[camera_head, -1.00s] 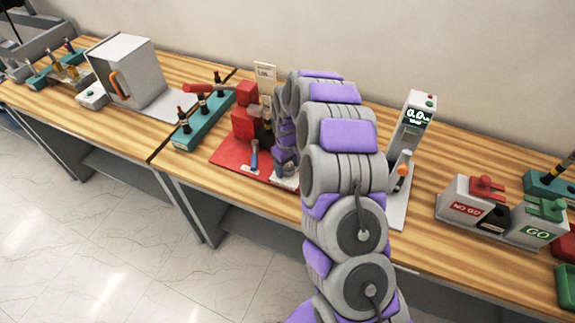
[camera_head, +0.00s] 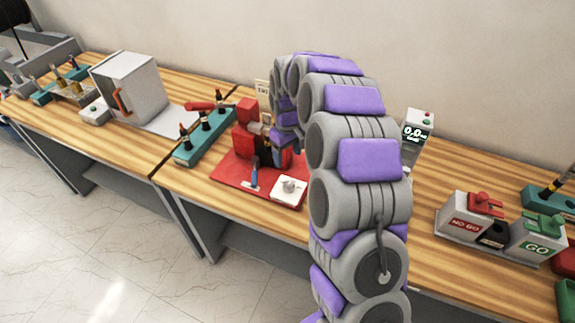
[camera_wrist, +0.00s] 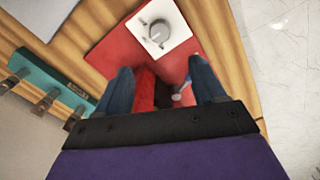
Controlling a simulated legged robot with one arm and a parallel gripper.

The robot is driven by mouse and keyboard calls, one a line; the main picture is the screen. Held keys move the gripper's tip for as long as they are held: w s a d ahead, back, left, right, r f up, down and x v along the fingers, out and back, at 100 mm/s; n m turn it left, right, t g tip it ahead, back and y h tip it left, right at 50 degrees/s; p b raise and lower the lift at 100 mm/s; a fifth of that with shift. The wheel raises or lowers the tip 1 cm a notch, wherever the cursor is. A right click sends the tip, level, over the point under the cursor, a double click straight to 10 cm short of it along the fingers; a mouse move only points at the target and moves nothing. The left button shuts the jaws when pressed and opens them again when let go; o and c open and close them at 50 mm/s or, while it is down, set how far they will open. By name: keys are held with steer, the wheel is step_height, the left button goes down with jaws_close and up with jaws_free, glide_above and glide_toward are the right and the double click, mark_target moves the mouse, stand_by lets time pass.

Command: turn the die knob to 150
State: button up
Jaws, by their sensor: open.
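The die knob is a small grey knob (camera_head: 290,186) on a white square plate at the front right corner of the red base (camera_head: 232,176). It also shows in the wrist view (camera_wrist: 159,30), upper middle, beyond my fingertips; its scale is too small to read. My gripper (camera_wrist: 158,78) is open in the wrist view, its two dark blue fingers apart, with red press parts (camera_wrist: 145,90) between and below them. Nothing is held. In the head view my gripper is near the red press (camera_head: 247,125), above and behind the knob, partly hidden by my arm.
A blue-handled tool (camera_head: 255,172) stands beside the knob plate. A teal rack (camera_head: 205,137) with dark-handled tools is left of the red base. A display post (camera_head: 417,135) is right of my arm, its base hidden. NO GO and GO boxes (camera_head: 500,228) stand at the right.

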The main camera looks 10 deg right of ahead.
steer(key=shift+r, duration=1.5)
steer(key=s+a+r+m+b, duration=0.1)
steer(key=s+r, duration=0.3)
steer(key=s, duration=0.5)
steer(key=s+a+r+m+b, duration=0.1)
steer(key=s+r, duration=0.2)
steer(key=s, duration=0.6)
steer(key=s+d+f+m+g+b, duration=0.1)
steer(key=s+d+f+m, duration=0.1)
steer(key=s, duration=2.2)
steer(key=shift+s+m+g, duration=0.35)
steer(key=shift+m+g, duration=0.05)
steer(key=shift+m, duration=0.4)
steer(key=shift+f, duration=0.1)
